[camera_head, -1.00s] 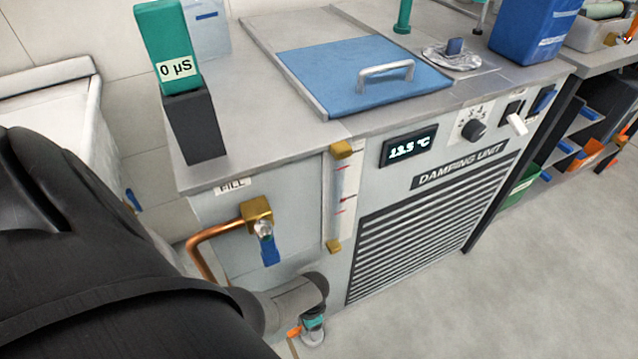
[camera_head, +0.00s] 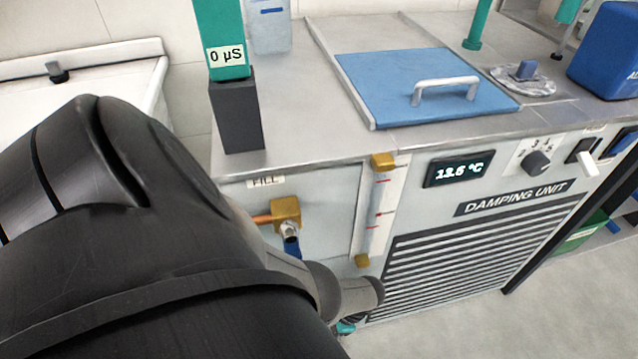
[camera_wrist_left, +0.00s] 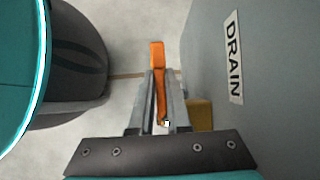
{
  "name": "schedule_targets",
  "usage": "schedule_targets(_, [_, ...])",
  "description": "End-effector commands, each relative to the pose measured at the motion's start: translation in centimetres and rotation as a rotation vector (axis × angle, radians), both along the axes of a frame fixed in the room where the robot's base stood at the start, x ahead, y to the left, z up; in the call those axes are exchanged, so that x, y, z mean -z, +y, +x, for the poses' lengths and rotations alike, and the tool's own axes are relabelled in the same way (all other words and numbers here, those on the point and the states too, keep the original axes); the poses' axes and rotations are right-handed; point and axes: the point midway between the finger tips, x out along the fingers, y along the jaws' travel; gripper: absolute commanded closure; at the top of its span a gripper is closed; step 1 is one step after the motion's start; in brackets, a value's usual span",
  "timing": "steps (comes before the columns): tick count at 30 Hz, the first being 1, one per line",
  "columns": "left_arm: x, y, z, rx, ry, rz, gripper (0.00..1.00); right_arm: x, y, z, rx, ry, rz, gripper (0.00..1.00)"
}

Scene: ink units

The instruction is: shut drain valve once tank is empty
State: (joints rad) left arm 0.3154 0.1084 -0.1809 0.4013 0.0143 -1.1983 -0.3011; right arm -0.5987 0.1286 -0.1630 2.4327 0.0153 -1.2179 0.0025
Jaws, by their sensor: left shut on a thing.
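The orange drain lever (camera_wrist_left: 157,52) shows in the left wrist view, between the fingers of my left gripper (camera_wrist_left: 159,85), which is shut on it. A brass valve body (camera_wrist_left: 200,114) is just right of the fingers, beside the tank's grey side wall with the DRAIN label (camera_wrist_left: 233,58). In the head view my left arm covers the drain valve. The sight gauge (camera_head: 376,212) on the tank front has red marks and brass ends; its tube looks pale, and I cannot make out a liquid level. My right gripper is not in view.
The brass fill valve (camera_head: 286,212) with its blue lever is above and behind my left wrist. The damping unit's blue lid (camera_head: 420,85) is closed. The display (camera_head: 458,169) is lit. A green meter (camera_head: 222,40) reads 0 µS. The floor (camera_head: 450,330) at the front right is clear.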

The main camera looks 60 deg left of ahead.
Motion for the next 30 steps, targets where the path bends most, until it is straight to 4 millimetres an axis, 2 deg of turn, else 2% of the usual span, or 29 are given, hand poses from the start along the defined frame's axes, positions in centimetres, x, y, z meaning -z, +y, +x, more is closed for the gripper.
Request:
schedule_targets(8, [0.0, 0.1, -0.12, 0.0, 0.003, 0.002, 1.0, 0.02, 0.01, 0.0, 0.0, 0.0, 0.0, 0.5])
schedule_targets(9, [0.0, 0.1, -0.12, 0.0, 0.003, 0.002, 0.84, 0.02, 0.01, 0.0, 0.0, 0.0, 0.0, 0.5])
schedule_targets(17, [-0.02, 0.05, -0.08, 0.0, 0.003, 0.001, 0.55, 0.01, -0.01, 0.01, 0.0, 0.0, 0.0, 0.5])
schedule_targets(30, [-0.02, 0.0, -0.04, 0.0, 0.0, 0.0, 0.55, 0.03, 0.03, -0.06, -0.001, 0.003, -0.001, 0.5])
